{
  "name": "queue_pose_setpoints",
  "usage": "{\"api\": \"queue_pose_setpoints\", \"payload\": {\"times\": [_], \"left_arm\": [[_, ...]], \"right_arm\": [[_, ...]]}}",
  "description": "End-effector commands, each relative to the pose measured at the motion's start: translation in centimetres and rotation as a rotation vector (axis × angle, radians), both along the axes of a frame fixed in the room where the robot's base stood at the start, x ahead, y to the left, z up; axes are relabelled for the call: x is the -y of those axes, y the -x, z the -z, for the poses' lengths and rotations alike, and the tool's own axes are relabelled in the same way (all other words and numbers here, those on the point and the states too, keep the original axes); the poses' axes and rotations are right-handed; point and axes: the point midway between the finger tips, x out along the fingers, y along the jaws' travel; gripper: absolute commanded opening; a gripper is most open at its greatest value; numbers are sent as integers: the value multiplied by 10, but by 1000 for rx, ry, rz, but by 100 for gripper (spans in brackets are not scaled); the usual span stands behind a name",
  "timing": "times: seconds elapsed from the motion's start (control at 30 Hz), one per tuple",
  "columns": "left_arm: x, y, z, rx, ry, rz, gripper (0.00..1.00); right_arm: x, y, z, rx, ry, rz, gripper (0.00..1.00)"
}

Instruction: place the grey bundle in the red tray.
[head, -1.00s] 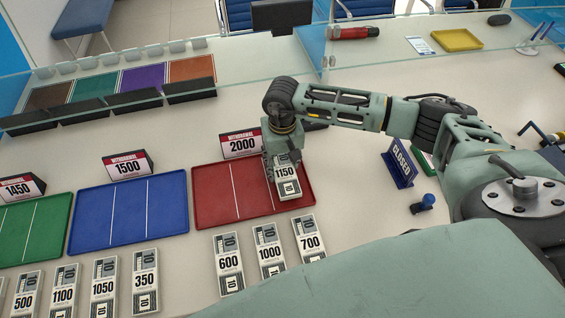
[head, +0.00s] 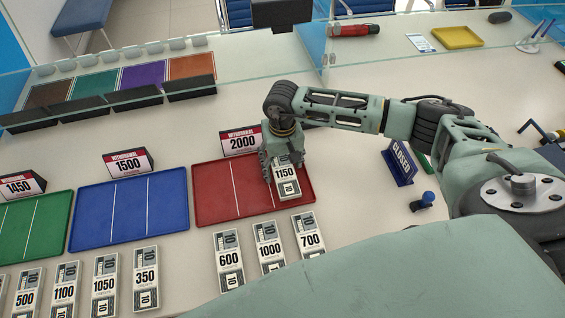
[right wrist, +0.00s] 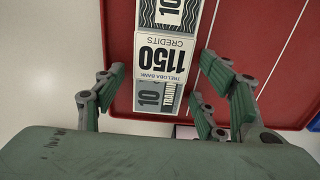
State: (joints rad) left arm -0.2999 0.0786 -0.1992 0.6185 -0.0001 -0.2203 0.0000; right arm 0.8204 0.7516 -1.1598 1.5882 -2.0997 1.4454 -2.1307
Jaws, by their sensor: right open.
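The grey bundle (head: 287,178), banded in white and marked 1150, lies in the right compartment of the red tray (head: 212,197). The red tray has white dividing lines and a sign reading 2000 behind it. My right gripper (head: 280,170) is over the far end of the bundle. In the right wrist view the bundle (right wrist: 163,60) lies on the red tray floor (right wrist: 120,70), between the open fingers of my right gripper (right wrist: 160,95), with gaps on both sides. My left gripper is not in view.
Several bundles, including 600 (head: 228,260), 1000 (head: 269,253) and 700 (head: 308,240), lie in front of the red tray. A blue tray (head: 128,215) is to the left. A glass screen runs behind.

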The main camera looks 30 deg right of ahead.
Motion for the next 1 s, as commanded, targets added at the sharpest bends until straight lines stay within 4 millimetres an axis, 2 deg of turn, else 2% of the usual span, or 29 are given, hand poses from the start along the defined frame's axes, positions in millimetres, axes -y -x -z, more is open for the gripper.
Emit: {"api": "queue_pose_setpoints", "payload": {"times": [0.1,0.17,0.5,0.7,1.0], "left_arm": [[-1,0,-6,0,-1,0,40],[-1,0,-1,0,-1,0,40],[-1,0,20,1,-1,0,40],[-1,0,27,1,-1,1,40],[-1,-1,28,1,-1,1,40]], "right_arm": [[0,0,-5,0,0,0,65],[0,-1,-9,3,0,0,65],[0,-1,-79,6,1,-1,65],[0,-1,-111,3,-1,0,65],[0,0,-123,0,0,0,65]]}}
